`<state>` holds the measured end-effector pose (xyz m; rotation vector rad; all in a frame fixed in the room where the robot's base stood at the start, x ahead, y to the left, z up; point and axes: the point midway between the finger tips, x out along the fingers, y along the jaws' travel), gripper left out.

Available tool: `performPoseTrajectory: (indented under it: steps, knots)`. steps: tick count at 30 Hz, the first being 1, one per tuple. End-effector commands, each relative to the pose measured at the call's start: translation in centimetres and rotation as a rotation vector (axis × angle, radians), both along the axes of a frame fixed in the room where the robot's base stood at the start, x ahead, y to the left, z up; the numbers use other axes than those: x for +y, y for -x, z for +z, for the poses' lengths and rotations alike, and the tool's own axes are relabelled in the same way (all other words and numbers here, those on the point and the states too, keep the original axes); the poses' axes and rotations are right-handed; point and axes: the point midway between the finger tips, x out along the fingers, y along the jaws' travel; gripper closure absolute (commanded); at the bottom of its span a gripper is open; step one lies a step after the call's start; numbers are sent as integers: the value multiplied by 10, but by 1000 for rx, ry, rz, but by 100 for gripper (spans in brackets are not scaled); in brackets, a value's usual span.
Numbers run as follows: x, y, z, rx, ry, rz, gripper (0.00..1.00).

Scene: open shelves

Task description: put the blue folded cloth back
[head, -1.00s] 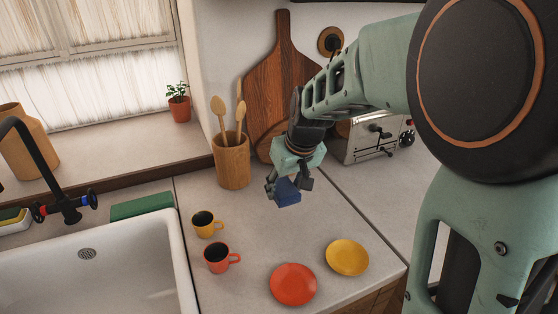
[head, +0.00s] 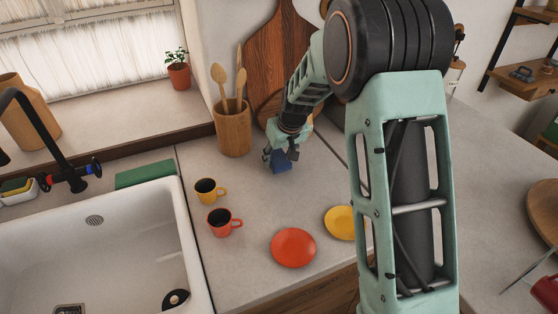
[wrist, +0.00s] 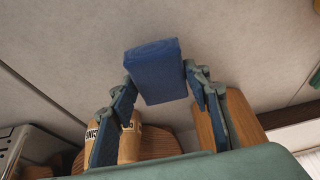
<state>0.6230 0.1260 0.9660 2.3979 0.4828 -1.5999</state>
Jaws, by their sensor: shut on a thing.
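The blue folded cloth (head: 283,168) is a small dark blue block in my gripper (head: 281,155), held over the counter beside the utensil holder. In the wrist view the cloth (wrist: 155,72) sits between the tips of my gripper (wrist: 160,85), with a finger on each side. The gripper is shut on it. The cloth looks clear of the counter in the wrist view, but its exact height cannot be told. The lower part of the gripper hides some of the cloth in the head view.
A wooden utensil holder (head: 233,130) stands just left of my gripper, with a cutting board (head: 280,50) behind. Yellow (head: 208,190) and red (head: 222,221) mugs, and red (head: 293,247) and yellow (head: 340,221) plates, stand in front. The sink (head: 90,260) is at left.

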Motion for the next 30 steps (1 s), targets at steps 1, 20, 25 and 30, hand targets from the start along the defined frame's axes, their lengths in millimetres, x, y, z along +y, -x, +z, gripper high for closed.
performPoseTrajectory:
  steps: [1, 20, 25, 30]
  knots:
    - [0, 2, -10, 5, 1, -1, 79]
    - [0, 1, -20, 1, 0, -1, 38]
    - [0, 1, -20, 1, 0, 0, 38]
    - [0, 1, -16, 1, 0, 0, 38]
